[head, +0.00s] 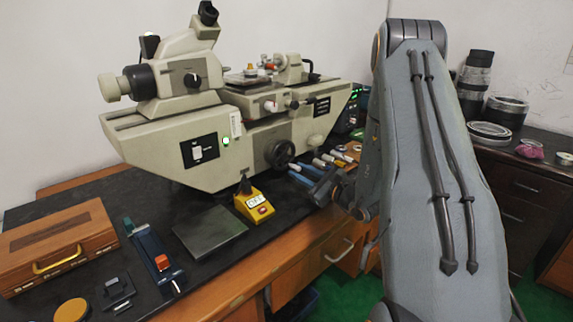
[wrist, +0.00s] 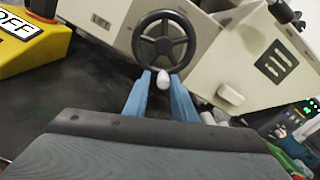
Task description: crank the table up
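The handwheel (head: 280,153) is a dark spoked wheel on the front of the beige measuring machine (head: 215,130). In the wrist view the handwheel (wrist: 164,21) is straight ahead, with its pale crank knob (wrist: 163,80) at the bottom of the rim. My gripper (head: 299,170) is just in front of the wheel. In the wrist view my gripper (wrist: 161,76) has its two blue fingers apart, one on each side of the knob. Gaps show beside the knob, so the fingers do not look closed on it. The machine's table (head: 255,78) is on top.
A yellow box (head: 254,205) with an OFF display stands left of my gripper, beside a grey plate (head: 210,231). Several light cylinders (head: 325,163) lie to the right. A wooden case (head: 58,246) and a blue tool (head: 152,256) are at the left of the dark benchtop.

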